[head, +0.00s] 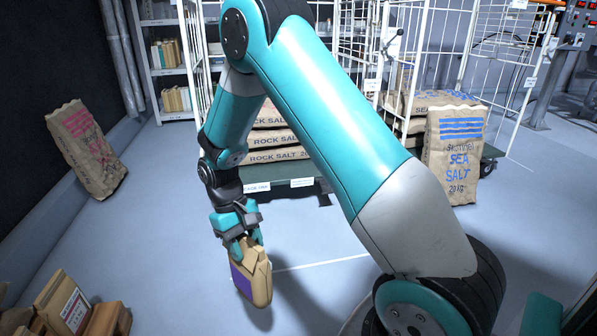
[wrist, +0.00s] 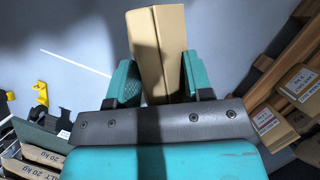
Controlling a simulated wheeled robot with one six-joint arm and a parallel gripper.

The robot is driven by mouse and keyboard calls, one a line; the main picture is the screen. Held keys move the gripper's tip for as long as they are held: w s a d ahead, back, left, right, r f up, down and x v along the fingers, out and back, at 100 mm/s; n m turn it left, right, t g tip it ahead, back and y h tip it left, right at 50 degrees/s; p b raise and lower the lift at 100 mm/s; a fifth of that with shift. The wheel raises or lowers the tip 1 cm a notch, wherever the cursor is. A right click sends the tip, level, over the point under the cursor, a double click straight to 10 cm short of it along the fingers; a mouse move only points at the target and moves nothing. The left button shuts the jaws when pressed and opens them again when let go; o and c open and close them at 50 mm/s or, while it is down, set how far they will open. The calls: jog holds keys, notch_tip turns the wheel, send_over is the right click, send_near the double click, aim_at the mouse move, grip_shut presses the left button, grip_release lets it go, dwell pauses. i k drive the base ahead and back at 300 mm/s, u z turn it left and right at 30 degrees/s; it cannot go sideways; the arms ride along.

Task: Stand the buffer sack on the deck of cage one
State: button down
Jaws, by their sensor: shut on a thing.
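My gripper (head: 243,240) hangs low at the centre left of the head view, shut on a small tan sack (head: 257,281) with a purple panel. The tan pack also shows between the teal fingers in the wrist view (wrist: 158,45). It hangs over open floor, tilted slightly, in front of a cage. That cage has a dark green deck (head: 312,184) with small white labels on its front edge, too small to read surely. Rock salt sacks (head: 275,156) are stacked on the deck, partly hidden by my arm. I cannot tell how much bare deck is there.
A sea salt sack (head: 455,165) stands at the right by a second caged cart. A red-printed sack (head: 88,150) leans at the left wall. Shelves (head: 168,60) stand behind. Floor before the cage is clear.

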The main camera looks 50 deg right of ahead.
aim_at(286, 173)
jog(key=z, duration=0.65)
jog(key=i, duration=0.85)
jog(key=z, duration=0.65)
jog(key=i, duration=2.05)
jog(key=u, duration=0.2)
